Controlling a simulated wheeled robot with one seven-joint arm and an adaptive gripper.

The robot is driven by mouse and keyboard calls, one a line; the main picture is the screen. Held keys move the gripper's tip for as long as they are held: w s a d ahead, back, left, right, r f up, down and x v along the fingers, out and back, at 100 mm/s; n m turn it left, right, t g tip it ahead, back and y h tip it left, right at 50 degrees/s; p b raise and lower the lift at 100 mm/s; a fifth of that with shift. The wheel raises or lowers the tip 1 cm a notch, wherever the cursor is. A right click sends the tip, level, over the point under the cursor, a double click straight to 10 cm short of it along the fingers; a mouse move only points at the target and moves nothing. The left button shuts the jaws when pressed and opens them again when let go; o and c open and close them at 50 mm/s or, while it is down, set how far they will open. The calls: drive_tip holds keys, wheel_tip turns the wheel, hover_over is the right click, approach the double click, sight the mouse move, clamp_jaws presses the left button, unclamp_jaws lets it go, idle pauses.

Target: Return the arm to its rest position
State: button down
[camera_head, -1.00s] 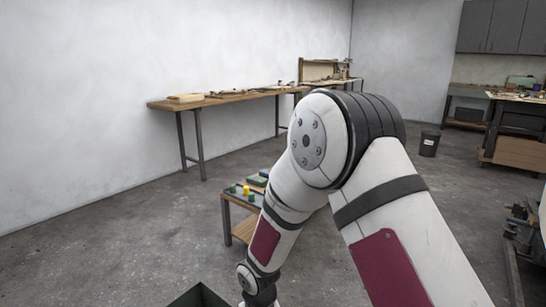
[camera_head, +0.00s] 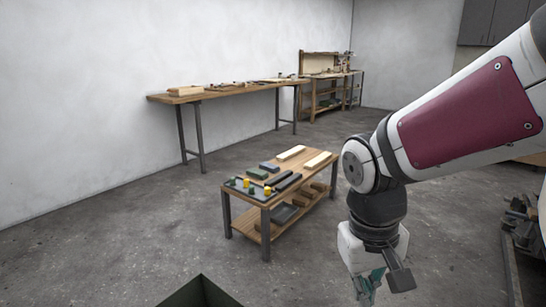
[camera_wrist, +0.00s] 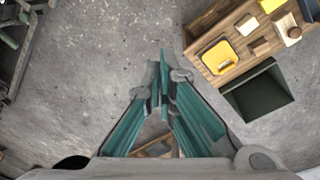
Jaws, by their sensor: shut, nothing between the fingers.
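My gripper (camera_head: 368,296) hangs from the arm at the lower right of the head view, pointing down over open floor to the right of the low wooden table (camera_head: 283,213). Its fingertips are partly cut off or hard to make out there. In the wrist view my gripper (camera_wrist: 163,78) shows its teal fingers drawn together at the tips, with nothing held between them. Only concrete floor lies right beyond the tips. My arm reaches in from the right edge of the head view, its forearm sloping down to the wrist.
The low table carries yellow and green pieces and several blocks. A dark green open bin (camera_head: 201,293) is at the bottom edge; a green bin (camera_wrist: 259,92) beside a wooden surface (camera_wrist: 243,48) shows in the wrist view. A long workbench (camera_head: 228,95) lines the wall. Floor between is clear.

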drive_tip(key=s+d+r+m+y, duration=0.1)
drive_tip(key=s+d+r, duration=0.15)
drive_tip(key=s, duration=0.65)
drive_tip(key=s+d+r+m, duration=0.1)
drive_tip(key=s+d+r, duration=0.15)
drive_tip(key=s, duration=0.75)
wheel_tip(320, 180, up, 26)
drive_tip(key=t+p, duration=0.3)
drive_tip(key=p, duration=2)
drive_tip(key=shift+w+a+f+t, duration=0.15)
drive_tip(key=shift+a+f+t, duration=0.05)
drive_tip(key=shift+f+t, duration=0.1)
drive_tip(key=shift+a, duration=0.15)
